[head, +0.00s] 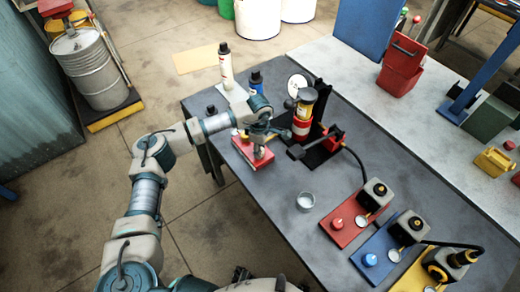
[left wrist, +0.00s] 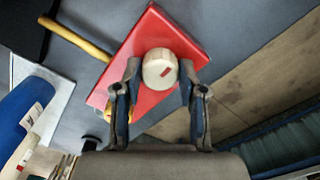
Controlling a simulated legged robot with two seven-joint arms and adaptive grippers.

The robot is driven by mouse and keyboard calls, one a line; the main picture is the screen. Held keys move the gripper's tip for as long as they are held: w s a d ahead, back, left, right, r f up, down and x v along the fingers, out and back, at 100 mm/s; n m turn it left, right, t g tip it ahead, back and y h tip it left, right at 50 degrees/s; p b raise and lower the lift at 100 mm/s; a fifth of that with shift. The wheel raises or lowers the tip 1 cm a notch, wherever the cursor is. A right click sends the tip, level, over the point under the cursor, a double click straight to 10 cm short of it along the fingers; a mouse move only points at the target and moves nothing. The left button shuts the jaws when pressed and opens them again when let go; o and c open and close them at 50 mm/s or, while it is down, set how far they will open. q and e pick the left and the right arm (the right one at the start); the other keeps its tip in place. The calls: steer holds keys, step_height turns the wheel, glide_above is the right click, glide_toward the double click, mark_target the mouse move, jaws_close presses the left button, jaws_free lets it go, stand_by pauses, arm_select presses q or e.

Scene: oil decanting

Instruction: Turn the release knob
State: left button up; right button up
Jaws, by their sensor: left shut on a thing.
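The release knob is a round pale cap (left wrist: 160,68) with a small red mark, on top of a red block (left wrist: 150,30) in the left wrist view. My left gripper (left wrist: 160,82) has one finger on each side of the knob and is shut on it. In the head view, my left gripper (head: 260,137) is over the red block (head: 253,153) near the left edge of the grey table (head: 270,215). The gripper mostly hides the knob there. My right gripper does not clearly show.
Right of the block stands a press with a red-and-yellow cylinder (head: 303,115) and a gauge (head: 298,85). A white bottle (head: 226,68) and a blue bottle (head: 256,82) stand behind. A wooden handle (left wrist: 75,38) lies beside the block.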

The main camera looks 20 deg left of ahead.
arm_select(q)
steer(key=shift+f+m, duration=0.15)
steer(key=shift+m, duration=0.25)
arm_select(e)
steer(key=shift+w+a+r, duration=0.1)
steer(key=shift+w+r, duration=0.3)
steer(key=shift+w, duration=0.15)
arm_select(q)
steer(key=o, duration=1.1)
steer(key=shift+w+a, duration=0.1)
steer(key=shift+o, duration=0.2)
steer(key=shift+r, duration=0.2)
step_height(320, 180, up, 12)
steer(key=shift+f, duration=0.25)
